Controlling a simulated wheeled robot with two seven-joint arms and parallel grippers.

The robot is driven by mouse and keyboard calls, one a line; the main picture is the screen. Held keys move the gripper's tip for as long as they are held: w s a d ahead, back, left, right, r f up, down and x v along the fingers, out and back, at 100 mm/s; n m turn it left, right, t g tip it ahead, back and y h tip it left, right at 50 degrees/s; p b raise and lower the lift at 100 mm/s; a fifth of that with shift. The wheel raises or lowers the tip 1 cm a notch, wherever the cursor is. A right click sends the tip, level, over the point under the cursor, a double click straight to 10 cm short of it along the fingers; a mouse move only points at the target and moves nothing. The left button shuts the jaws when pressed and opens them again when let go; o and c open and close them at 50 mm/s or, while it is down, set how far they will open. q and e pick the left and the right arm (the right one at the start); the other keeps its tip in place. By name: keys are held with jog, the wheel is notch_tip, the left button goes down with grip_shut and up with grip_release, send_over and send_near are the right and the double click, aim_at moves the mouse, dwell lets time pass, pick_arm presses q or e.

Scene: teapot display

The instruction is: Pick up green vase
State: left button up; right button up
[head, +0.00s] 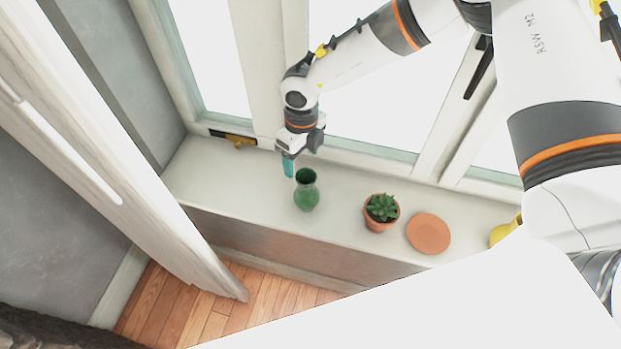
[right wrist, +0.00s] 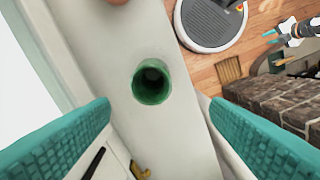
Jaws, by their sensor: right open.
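The green vase (head: 306,190) stands upright on the white window sill (head: 230,185) in the head view. My right gripper (head: 288,166) is just behind and left of the vase, its teal fingers pointing down. In the right wrist view the vase (right wrist: 152,88) is seen mouth-on, beyond the gap between the two teal fingers. The fingers are spread wide, empty and apart from the vase. A small gripper with teal tips, which looks like my left one (right wrist: 279,32), shows at the upper right of the right wrist view, away from the sill.
A potted succulent (head: 381,211) and a terracotta disc (head: 428,233) sit right of the vase. A yellow object (head: 504,229) is partly hidden by my arm. The window (head: 375,155) runs behind the sill. The sill left of the vase is clear.

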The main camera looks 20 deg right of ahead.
aim_at(306, 177)
jog(key=shift+w+d+r, duration=0.15)
jog(key=shift+d, duration=0.45)
jog(key=shift+d+f+b, duration=0.1)
jog(key=shift+f+b, duration=0.2)
jog(key=f+b, duration=0.2)
jog(key=f, duration=0.1)
jog(key=f+b, duration=0.1)
jog(key=f, duration=0.1)
jog(key=shift+s+a, duration=0.2)
jog(key=shift+a, duration=0.05)
jog(key=shift+w+f+b, duration=0.15)
jog(key=shift+f+b, duration=0.25)
jog(key=shift+f, duration=0.05)
notch_tip(306, 177, down, 5)
jog(key=b, duration=0.3)
jog(key=shift+f+b, duration=0.15)
jog(key=shift+b, duration=0.25)
pick_arm(q)
notch_tip(306, 177, down, 8)
jog(key=shift+s+a, duration=0.2)
jog(key=shift+s, duration=0.1)
pick_arm(e)
grip_shut()
pick_arm(q)
jog(key=shift+r, duration=0.1)
pick_arm(e)
jog(key=shift+r, duration=0.2)
